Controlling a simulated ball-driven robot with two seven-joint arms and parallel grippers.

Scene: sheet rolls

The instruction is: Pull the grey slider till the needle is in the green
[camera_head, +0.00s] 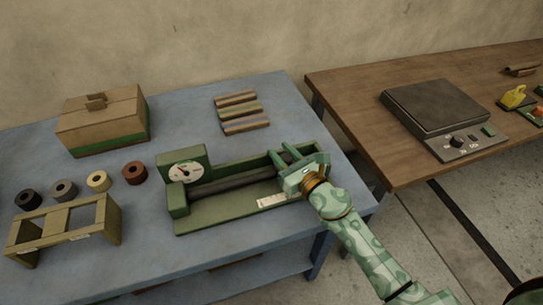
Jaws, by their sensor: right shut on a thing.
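The green tension device (225,212) lies on the blue table, with a dark rod or roll (235,183) along it. Its white round dial (185,172) is at the left end. A dark needle shows on the dial, but it is too small to tell whether it lies in a green zone. My right gripper (284,153) is at the device's right end, shut on what seems to be the grey slider, which the fingers mostly hide. My left gripper is not in view.
A wooden rack (65,222) and several small rolls, one of them red-brown (134,173), stand left of the device. A cardboard box (103,118) and striped bars (240,111) lie behind. A brown table (370,95) with a scale (435,105) stands right, across a gap.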

